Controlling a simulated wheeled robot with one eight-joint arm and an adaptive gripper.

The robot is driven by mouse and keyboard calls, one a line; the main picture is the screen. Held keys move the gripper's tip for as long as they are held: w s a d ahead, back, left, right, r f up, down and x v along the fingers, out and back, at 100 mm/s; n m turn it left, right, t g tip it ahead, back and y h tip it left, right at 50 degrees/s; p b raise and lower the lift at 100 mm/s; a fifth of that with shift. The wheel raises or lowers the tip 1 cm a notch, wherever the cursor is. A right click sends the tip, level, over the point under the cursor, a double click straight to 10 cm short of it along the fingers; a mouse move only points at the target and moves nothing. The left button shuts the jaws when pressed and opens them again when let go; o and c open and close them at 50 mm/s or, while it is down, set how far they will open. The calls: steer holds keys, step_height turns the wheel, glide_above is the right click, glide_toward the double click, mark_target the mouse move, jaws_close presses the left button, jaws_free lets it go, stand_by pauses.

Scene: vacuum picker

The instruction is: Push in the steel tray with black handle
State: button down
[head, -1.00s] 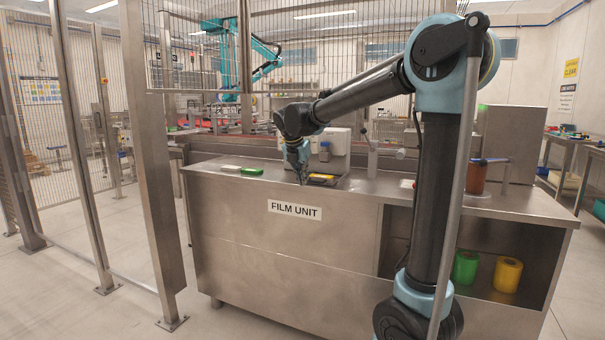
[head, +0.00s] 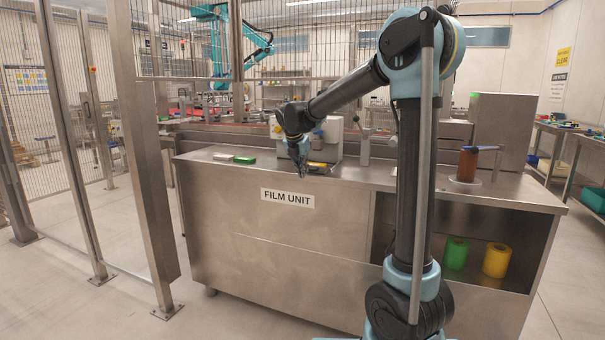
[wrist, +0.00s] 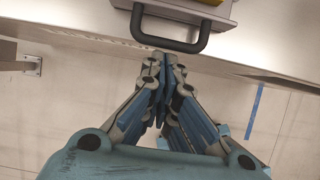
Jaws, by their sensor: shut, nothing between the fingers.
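The steel tray (wrist: 182,12) shows at the top of the wrist view, cut off by the frame edge, with a U-shaped black handle (wrist: 168,45) at its front. Something yellow (wrist: 218,1) shows in or on it. In the head view the tray (head: 319,168) is small, at the front edge of the steel counter (head: 224,172), and partly hidden by my gripper. My gripper (wrist: 163,55) is shut and empty, its fingertips pointing at the handle bar from the front. I cannot tell whether they touch it. It also shows in the head view (head: 304,174).
A white machine (head: 333,138) stands behind the tray. Green and white items (head: 233,158) lie to its left. A brown cylinder (head: 466,166) stands at the counter's right. Green (head: 456,253) and yellow (head: 497,260) rolls sit on the shelf below. Fence posts (head: 148,160) stand left.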

steer(key=shift+w, duration=0.1)
steer(key=shift+w+d, duration=0.25)
steer(key=shift+w, duration=0.45)
steer(key=shift+w+d, duration=0.3)
steer(key=shift+w, duration=0.45)
steer(key=shift+w+d, duration=0.25)
steer(key=shift+w, duration=0.45)
steer(key=s+a+r, duration=0.3)
steer(key=s+r, duration=0.5)
